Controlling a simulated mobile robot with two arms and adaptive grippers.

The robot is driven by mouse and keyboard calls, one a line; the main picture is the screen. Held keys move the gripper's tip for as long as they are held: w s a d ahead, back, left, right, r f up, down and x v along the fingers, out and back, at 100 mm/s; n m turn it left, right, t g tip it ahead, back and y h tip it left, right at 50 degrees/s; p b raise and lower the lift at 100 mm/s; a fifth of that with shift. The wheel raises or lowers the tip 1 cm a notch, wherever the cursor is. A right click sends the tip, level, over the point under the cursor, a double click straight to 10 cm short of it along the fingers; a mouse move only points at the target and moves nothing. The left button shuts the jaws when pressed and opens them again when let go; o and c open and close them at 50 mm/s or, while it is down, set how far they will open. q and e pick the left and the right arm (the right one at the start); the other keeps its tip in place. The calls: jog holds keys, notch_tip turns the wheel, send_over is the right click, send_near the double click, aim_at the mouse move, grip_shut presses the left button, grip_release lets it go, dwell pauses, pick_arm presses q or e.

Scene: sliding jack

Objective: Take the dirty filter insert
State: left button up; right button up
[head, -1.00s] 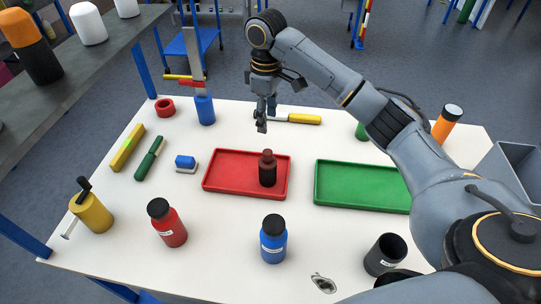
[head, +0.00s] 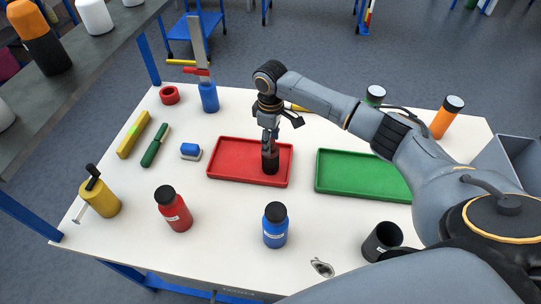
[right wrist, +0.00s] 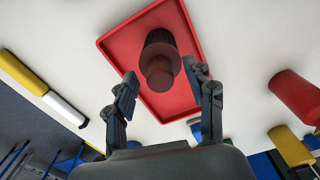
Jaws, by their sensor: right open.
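The dirty filter insert (head: 271,163), dark with a brownish-red top, stands upright in the red tray (head: 225,173) near its right end. In the right wrist view the insert (right wrist: 157,50) shows its round reddish knob and dark ribbed body, inside the red tray (right wrist: 178,105). My right gripper (head: 270,136) is just above the insert in the head view and hides part of its top. In the right wrist view my right gripper (right wrist: 162,74) is open, with a finger on either side of the knob and gaps between. My left gripper is not in view.
A green tray (head: 345,186) lies to the right. A red bottle (head: 174,212), a blue bottle (head: 275,230) and a black cup (head: 381,243) stand in front. A yellow can (head: 99,198) stands at left.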

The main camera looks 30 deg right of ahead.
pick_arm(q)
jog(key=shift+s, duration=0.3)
pick_arm(e)
jog(key=shift+f, duration=0.35)
grip_shut()
jog(key=shift+r, duration=0.1)
